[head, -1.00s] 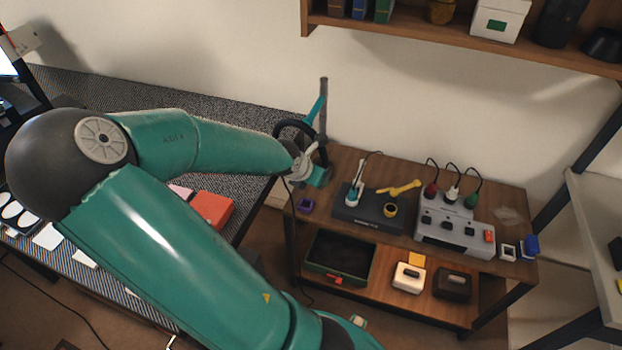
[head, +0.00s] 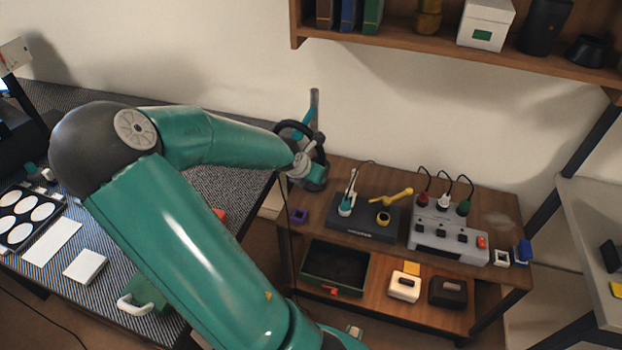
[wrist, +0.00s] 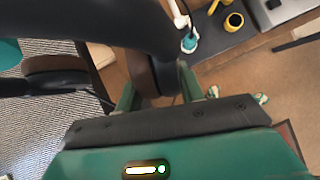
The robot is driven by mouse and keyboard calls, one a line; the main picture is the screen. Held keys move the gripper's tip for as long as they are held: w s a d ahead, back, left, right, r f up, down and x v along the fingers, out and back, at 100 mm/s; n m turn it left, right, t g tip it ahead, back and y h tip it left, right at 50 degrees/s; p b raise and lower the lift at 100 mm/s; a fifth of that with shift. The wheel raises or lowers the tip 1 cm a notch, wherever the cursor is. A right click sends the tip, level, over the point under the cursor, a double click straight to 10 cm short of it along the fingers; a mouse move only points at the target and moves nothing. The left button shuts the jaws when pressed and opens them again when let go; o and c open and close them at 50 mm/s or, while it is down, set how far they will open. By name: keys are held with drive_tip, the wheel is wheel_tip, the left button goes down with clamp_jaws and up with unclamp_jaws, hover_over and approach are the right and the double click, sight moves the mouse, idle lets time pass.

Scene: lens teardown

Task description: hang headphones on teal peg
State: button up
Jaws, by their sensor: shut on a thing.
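The black headphones (head: 289,124) are held up at the end of my arm, beside an upright grey post (head: 315,100) at the table's back. Their dark band and a cushion fill the upper left of the wrist view (wrist: 95,25). The teal peg (head: 309,113) slants off the post, close to the headphones; whether they touch cannot be told. A teal shape (wrist: 8,53) shows at the left of the wrist view. My gripper (head: 312,172) has its green fingers either side of a dark part of the headphones in the wrist view (wrist: 157,92).
A wooden table (head: 338,172) right of my gripper holds a black soldering station (head: 365,222), a yellow tool (head: 390,197) and a grey power box (head: 450,240) with plugs. A wall shelf (head: 400,45) overhangs at upper right. A striped bench (head: 225,190) lies left.

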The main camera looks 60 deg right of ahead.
drive_tip(key=shift+w+d, duration=0.15)
drive_tip(key=shift+d, duration=0.7)
drive_tip(key=shift+w+d, duration=0.1)
drive_tip(key=shift+d, duration=0.7)
drive_tip(key=shift+x, duration=1.1)
drive_tip(key=shift+w, duration=0.2)
drive_tip(key=o, duration=1.2)
drive_tip(key=v, duration=1.3)
drive_tip(key=shift+a+r, duration=0.25)
drive_tip(key=shift+r, duration=0.1)
